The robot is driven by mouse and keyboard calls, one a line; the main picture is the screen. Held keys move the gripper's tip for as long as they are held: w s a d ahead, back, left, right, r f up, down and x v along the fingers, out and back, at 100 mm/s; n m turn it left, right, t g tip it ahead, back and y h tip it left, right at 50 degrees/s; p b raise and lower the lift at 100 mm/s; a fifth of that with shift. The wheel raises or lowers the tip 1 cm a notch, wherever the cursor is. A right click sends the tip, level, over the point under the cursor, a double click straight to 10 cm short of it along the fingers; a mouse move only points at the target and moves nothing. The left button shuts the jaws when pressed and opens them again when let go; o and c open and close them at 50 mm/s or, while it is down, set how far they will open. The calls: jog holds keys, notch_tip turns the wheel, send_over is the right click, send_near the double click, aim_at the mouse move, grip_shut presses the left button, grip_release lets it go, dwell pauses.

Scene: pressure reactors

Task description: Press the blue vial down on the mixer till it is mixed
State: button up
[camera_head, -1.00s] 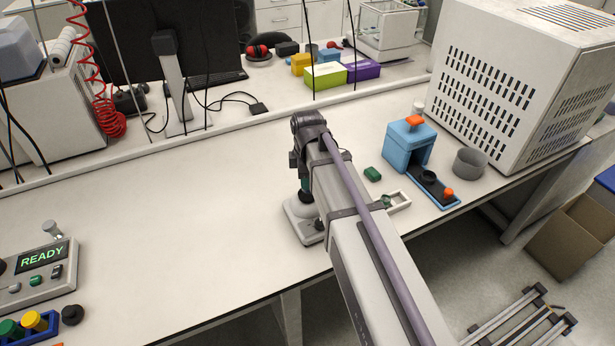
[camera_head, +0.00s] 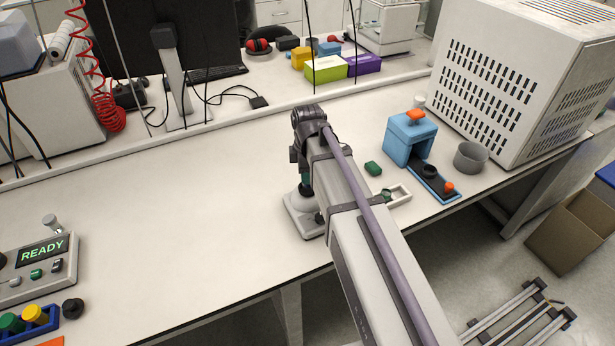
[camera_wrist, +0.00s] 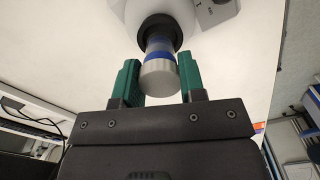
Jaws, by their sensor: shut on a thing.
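The blue vial (camera_wrist: 159,58), clear with a blue band and a grey end, shows in the wrist view between the green fingers of my gripper (camera_wrist: 159,80). My gripper is shut on it. The vial's far end meets the black cup (camera_wrist: 160,27) of the white mixer (camera_wrist: 125,12); how firmly it is pressed in cannot be told. In the head view the mixer (camera_head: 297,214) stands near the bench's front edge, partly behind my arm. My gripper (camera_head: 304,176) is above it, and the vial is hidden there.
A control panel (camera_head: 40,268) reading READY and a blue rack (camera_head: 35,325) are at left. The bench middle is clear.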

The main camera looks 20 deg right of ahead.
jog(key=shift+f+b, duration=0.9)
jog(key=shift+f, duration=0.05)
jog(key=shift+r, duration=0.15)
dwell(2.2)
notch_tip(320, 180, up, 7)
jog(key=p, duration=0.7)
